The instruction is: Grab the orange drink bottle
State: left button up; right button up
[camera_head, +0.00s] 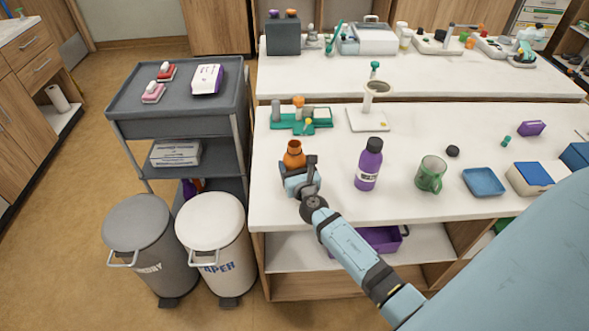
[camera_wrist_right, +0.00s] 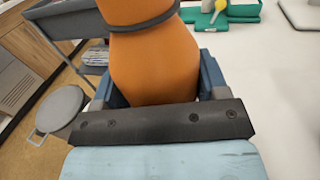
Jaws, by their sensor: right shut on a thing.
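The orange drink bottle (camera_head: 294,153) stands near the left end of the white counter, towards its front edge. My right gripper (camera_head: 302,176) is at the bottle, its fingers shut around the lower body. In the right wrist view the bottle (camera_wrist_right: 155,62) fills the space between the two blue fingers (camera_wrist_right: 155,95), with a dark band around it higher up. The gripper hides the bottle's base in the head view, so I cannot tell whether it touches the counter. My left gripper is not in view.
A purple bottle (camera_head: 369,166) stands to the right, then a green mug (camera_head: 430,174) and a blue tray (camera_head: 484,182). A green tray (camera_head: 320,127) with small items lies behind the orange bottle. A grey cart (camera_head: 118,103) and two bins stand left of the counter.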

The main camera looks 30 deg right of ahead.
jog(key=shift+r, duration=0.25)
